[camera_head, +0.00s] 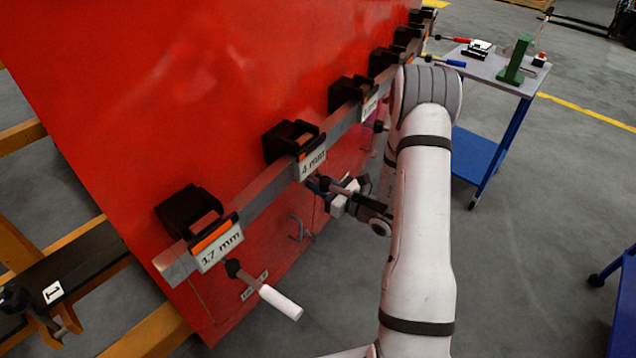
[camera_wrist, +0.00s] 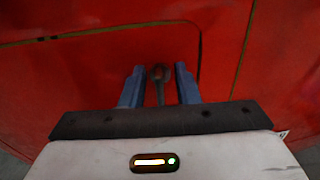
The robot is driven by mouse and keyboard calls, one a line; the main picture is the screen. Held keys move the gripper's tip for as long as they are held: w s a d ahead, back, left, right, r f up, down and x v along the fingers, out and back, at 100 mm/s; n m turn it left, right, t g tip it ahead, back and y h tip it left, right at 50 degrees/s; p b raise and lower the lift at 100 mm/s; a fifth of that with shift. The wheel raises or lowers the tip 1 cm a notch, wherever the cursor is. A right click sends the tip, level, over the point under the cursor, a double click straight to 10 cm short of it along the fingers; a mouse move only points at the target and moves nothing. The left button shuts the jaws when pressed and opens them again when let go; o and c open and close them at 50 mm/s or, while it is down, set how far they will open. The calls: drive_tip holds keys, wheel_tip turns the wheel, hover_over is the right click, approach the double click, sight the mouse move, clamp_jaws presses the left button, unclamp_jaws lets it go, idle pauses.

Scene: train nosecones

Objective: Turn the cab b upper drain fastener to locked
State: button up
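The red nosecone panel (camera_head: 180,90) fills the left of the head view and the top of the wrist view. In the wrist view, my gripper (camera_wrist: 159,72) has its two blue fingers apart. A dark round-ended fastener handle (camera_wrist: 158,74) stands between them, with a gap on each side. Which drain fastener it is, I cannot tell; no name is readable there. In the head view, my gripper (camera_head: 318,185) is close to the panel, just below the "4 mm" label (camera_head: 312,163); the handle between its fingers is not clear there.
A metal rail (camera_head: 262,196) with several black clamps and gap labels crosses the panel. A white-handled lever (camera_head: 281,303) sticks out below the "17 mm" label (camera_head: 219,248). A thin metal handle (camera_head: 297,229) is below my gripper.

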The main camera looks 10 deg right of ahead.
drive_tip(key=shift+c, duration=0.3)
clamp_jaws()
drive_tip(key=shift+m, duration=0.3)
drive_tip(key=m, duration=0.3)
drive_tip(key=shift+w+d, duration=0.15)
drive_tip(key=shift+d, duration=0.05)
drive_tip(key=m, duration=0.4)
drive_tip(key=shift+w+d, duration=0.1)
drive_tip(key=shift+w+d+f+m+p, duration=0.15)
drive_tip(key=shift+m+p, duration=0.25)
drive_tip(key=shift+m, duration=1.35)
drive_tip(key=shift+s+f+m+p, duration=0.1)
drive_tip(key=shift+f+m+p, duration=0.2)
drive_tip(key=shift+m, duration=1.4)
drive_tip(key=shift+w+d+f+m+p, duration=0.1)
drive_tip(key=shift+m+p, duration=0.35)
drive_tip(key=shift+m, duration=1.3)
